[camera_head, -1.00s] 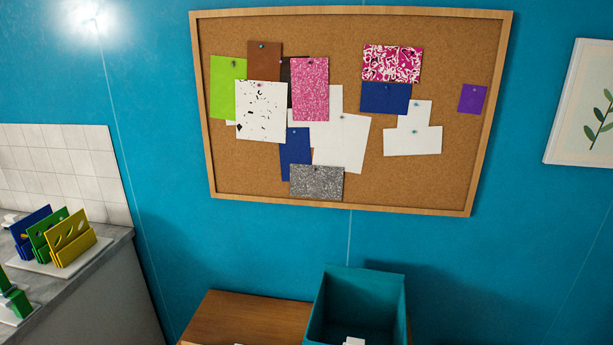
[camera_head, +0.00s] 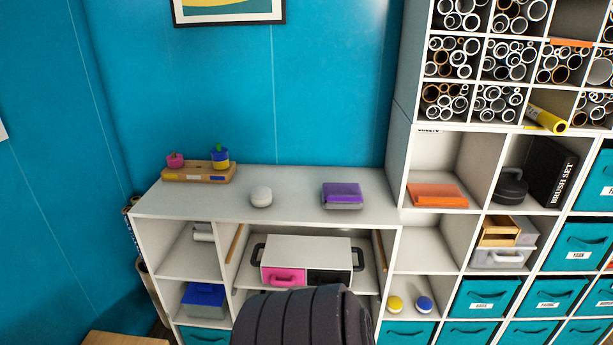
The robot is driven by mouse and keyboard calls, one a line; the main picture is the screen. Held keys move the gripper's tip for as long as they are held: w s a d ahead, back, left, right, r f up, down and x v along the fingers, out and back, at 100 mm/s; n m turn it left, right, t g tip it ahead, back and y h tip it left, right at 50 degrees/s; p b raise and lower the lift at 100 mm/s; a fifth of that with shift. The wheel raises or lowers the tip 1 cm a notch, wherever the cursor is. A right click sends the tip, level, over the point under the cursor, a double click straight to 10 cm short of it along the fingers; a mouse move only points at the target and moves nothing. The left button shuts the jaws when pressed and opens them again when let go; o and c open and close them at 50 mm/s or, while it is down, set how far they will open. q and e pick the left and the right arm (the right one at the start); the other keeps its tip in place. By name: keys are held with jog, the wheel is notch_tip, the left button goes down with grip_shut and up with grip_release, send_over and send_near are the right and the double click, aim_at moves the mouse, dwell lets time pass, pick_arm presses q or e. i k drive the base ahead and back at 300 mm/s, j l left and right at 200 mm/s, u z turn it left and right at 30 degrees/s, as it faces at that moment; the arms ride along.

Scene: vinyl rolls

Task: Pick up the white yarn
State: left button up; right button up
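A small whitish rounded object (camera_head: 261,196), which looks like the white yarn, sits on the grey top of a low white cabinet (camera_head: 290,212), left of a purple box. It is too small to make out strands. Neither of my grippers is in view, and nothing touches the whitish object.
A wooden holder (camera_head: 198,173) with pink and blue-green items stands at the cabinet's left end. A purple box (camera_head: 342,194) lies to the right. A dark ribbed object (camera_head: 303,318) blocks the lower front. Tall shelves (camera_head: 403,115) with rolls and teal bins rise at right.

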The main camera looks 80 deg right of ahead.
aim_at(261, 197)
jog(key=z, duration=2.45)
